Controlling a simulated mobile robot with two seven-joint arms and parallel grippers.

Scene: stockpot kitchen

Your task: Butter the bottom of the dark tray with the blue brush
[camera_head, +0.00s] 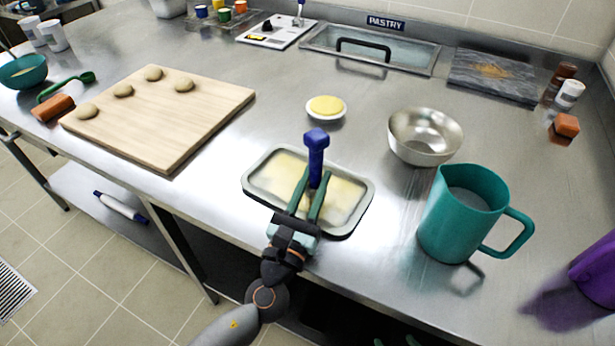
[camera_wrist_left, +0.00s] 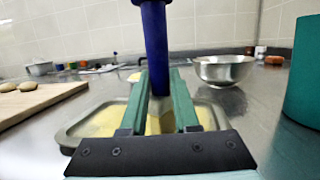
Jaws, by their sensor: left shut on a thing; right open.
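The tray (camera_head: 362,204) lies near the front edge of the steel table, with a grey rim and dark outer side. Pale yellow butter covers much of its bottom, with patchy greyish areas. My left gripper (camera_head: 310,190) is over the tray, shut on the blue brush (camera_head: 316,147), which stands about upright. The brush (camera_wrist_left: 156,45) also shows between the green fingers in the left wrist view. The tips of my right gripper (camera_head: 396,341) just show at the bottom edge, open and below the table edge.
A white dish of yellow butter (camera_head: 326,108) stands behind the tray. A metal bowl (camera_head: 425,137) and teal jug (camera_head: 462,215) stand to its right. A wooden board (camera_head: 205,112) with several dough balls lies left. Bare steel lies between board and tray.

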